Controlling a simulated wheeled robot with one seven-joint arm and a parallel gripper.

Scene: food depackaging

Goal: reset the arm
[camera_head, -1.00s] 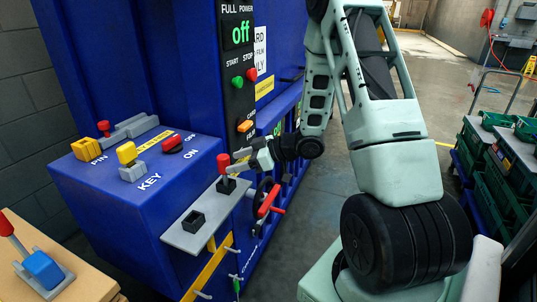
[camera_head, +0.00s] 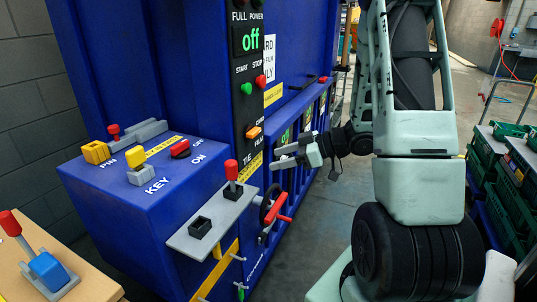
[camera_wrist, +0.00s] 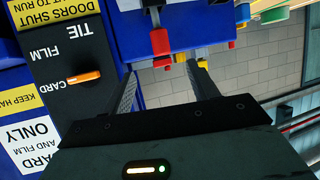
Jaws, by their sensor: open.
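My gripper (camera_head: 274,156) is open and empty, in the air beside the blue machine (camera_head: 130,215). Its fingers point left, above and right of a red-knobbed lever (camera_head: 231,172), and are apart from it. The lever stands upright on a grey shelf (camera_head: 185,243) on the machine's side. That view is upside down, with the machine's black label strip (camera_wrist: 65,60) close at left.
A red-handled valve (camera_head: 275,207) sits below my gripper. A yellow key (camera_head: 131,155) and red switch (camera_head: 180,149) are on the machine's top. A wooden table (camera_head: 85,285) with another red-knobbed lever (camera_head: 10,223) is at lower left. Green crates (camera_head: 508,195) stand at right, beyond open floor.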

